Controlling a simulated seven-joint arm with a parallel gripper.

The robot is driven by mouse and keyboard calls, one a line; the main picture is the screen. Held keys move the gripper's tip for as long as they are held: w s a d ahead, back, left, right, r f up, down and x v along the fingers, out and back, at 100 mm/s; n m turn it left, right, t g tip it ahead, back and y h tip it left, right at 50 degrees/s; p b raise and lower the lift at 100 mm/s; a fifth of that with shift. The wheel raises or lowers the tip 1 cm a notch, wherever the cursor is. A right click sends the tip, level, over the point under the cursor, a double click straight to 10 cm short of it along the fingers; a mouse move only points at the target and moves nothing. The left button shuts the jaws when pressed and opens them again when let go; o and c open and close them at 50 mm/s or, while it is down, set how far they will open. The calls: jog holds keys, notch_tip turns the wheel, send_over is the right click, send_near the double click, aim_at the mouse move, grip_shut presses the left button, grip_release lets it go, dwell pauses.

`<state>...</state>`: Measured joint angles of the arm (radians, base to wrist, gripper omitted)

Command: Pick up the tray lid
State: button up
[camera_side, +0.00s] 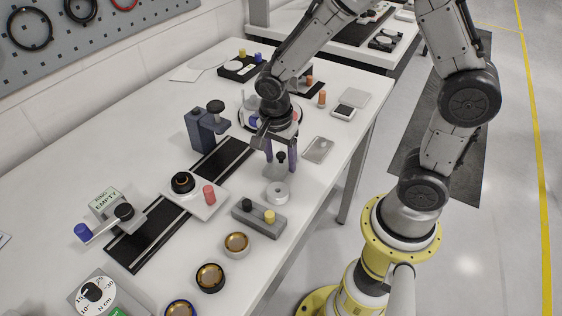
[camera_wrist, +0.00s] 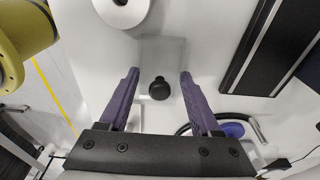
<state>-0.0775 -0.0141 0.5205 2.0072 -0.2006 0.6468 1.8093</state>
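In the side view the knob (camera_side: 281,156) stands over the pale plate, which is partly hidden behind my fingers. My gripper (camera_wrist: 159,72) has two purple fingers, spread wide. In the wrist view the knob lies between them, with clear gaps on both sides. In the side view my gripper (camera_side: 280,165) points down with one finger either side of the knob. Whether the fingertips touch the plate cannot be told. Nothing is held.
A white ring (camera_side: 277,192) stands close in front of the lid. A grey block (camera_side: 259,219) with black and yellow pegs lies nearer the camera. A dark clamp stand (camera_side: 200,130) and black rail (camera_side: 222,158) are to the left. A shallow grey tray (camera_side: 318,149) lies right.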

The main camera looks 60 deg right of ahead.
jog(key=c, duration=0.7)
